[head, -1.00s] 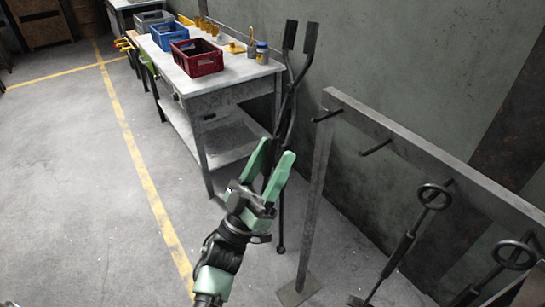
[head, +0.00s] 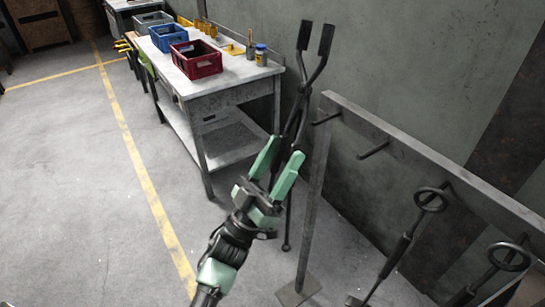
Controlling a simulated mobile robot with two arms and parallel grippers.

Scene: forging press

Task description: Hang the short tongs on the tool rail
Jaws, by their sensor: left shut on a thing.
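The short tongs (head: 297,115) are dark metal with two flat paddle-like ends at the top and thin handles pointing down. My left gripper (head: 275,167), with green fingers, is shut on the tongs and holds them roughly upright, left of the tool rail. The lower end of one handle shows below the fingers; part of the tongs is hidden by the gripper. The grey tool rail (head: 420,152) runs along the wall at the right on a post. Two bare pegs show near its left end, a first peg (head: 326,118) and a second peg (head: 373,151). My right gripper is not in view.
Two ring-ended tools, one (head: 407,235) and another (head: 497,272), hang at the right part of the rail. A grey workbench (head: 222,87) with a red crate (head: 196,60) and a blue crate (head: 169,37) stands behind at the left. The floor at left is clear.

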